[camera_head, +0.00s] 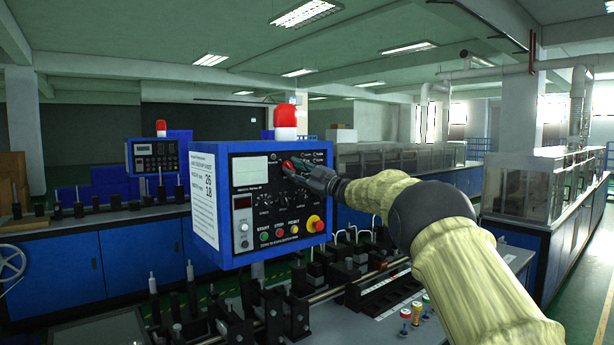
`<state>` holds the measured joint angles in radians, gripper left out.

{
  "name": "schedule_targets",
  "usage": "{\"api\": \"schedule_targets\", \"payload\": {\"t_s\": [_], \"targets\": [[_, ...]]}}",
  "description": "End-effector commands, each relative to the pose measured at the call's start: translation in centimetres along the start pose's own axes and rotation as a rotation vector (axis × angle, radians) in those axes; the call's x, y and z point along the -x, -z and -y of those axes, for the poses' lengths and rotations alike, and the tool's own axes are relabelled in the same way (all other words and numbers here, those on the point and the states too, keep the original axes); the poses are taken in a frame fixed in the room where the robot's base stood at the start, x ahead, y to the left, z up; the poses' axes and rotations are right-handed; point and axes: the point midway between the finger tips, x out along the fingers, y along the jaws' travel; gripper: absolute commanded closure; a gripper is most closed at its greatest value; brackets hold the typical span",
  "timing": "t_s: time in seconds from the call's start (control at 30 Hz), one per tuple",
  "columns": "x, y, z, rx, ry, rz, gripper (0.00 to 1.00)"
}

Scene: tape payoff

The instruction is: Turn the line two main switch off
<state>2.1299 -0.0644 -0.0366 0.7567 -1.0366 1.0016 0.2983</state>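A blue control box (208,249) with a black front panel stands in the middle of the view. My gripper (292,167) is at the upper right of this panel, with its fingertips at a small red part (287,166). This red part looks like a switch handle, but its label and position cannot be read. The fingers are small and dark against the panel, so whether they are closed on the red part cannot be told. No label reading line two can be made out.
A red and yellow emergency stop (315,223) and START, STOP and RESET buttons sit low on the panel. A red beacon (286,118) stands on top of the box. A machine bed with rods and black blocks (350,285) lies below. Another control box (155,156) is further back left.

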Motion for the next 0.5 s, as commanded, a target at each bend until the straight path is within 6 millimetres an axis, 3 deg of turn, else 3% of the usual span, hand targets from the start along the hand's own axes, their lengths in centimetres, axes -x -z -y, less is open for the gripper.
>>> {"api": "schedule_targets", "payload": {"t_s": [0.27,0.5], "targets": [[3.0,0.1,0.0,-0.002,-0.001,0.000,0.68],[6.9,0.0,-0.1,-0.001,0.000,0.001,0.68]]}}
